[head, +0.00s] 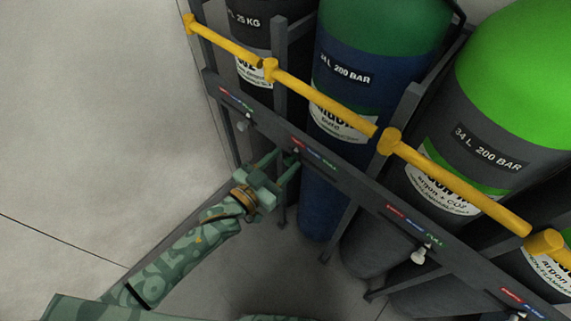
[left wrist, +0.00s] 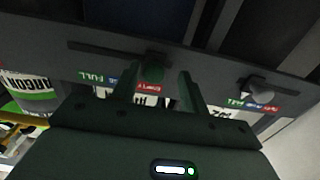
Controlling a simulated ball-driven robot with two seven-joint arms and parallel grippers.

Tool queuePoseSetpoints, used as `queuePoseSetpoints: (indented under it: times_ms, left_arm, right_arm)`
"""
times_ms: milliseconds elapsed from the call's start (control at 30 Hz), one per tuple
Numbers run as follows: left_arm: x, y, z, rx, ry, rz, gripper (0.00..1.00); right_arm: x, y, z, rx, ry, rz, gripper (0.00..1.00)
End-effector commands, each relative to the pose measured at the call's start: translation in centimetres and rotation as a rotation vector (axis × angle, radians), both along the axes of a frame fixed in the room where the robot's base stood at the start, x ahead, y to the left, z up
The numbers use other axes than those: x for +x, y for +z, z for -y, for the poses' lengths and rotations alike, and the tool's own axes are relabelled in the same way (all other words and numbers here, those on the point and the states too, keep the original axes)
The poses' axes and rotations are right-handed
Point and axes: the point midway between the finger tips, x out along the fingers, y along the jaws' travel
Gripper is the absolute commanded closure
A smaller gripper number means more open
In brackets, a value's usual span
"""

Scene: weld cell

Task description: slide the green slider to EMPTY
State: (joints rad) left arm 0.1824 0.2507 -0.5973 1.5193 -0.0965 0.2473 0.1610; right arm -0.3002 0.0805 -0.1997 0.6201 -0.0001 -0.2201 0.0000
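The green slider (left wrist: 153,72) sits on the dark rail (left wrist: 205,63), level with the red EMPTY label (left wrist: 147,86) in the left wrist view. The blue label and the green FULL label (left wrist: 96,77) lie to its left there. My left gripper (left wrist: 158,84) is open, with one finger on each side of the slider and a visible gap to each. In the head view my left gripper (head: 281,158) is at the rail, by the EMPTY end of the label strip (head: 318,156), and largely hides the slider. My right gripper is not in view.
Other sliders with pale knobs sit along the rail, one to the left (head: 242,125) and one to the right (head: 418,257). Tall gas cylinders (head: 335,110) stand behind a yellow bar (head: 325,100) and dark posts. The floor (head: 90,120) at left is clear.

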Motion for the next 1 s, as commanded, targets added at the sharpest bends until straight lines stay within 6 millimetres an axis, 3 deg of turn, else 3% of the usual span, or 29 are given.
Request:
queuePoseSetpoints:
  times_ms: [533,667,1000]
  left_arm:
    - [-0.9,0.2,-0.3,-0.003,-0.004,0.000,0.56]
    - [-2.9,0.3,-1.7,-0.002,-0.004,-0.001,0.56]
    - [-10.2,0.2,-7.2,0.000,-0.003,-0.002,0.56]
  right_arm:
    - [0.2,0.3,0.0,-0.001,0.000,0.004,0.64]
    - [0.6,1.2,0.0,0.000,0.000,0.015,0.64]
    - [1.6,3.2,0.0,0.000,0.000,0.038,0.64]
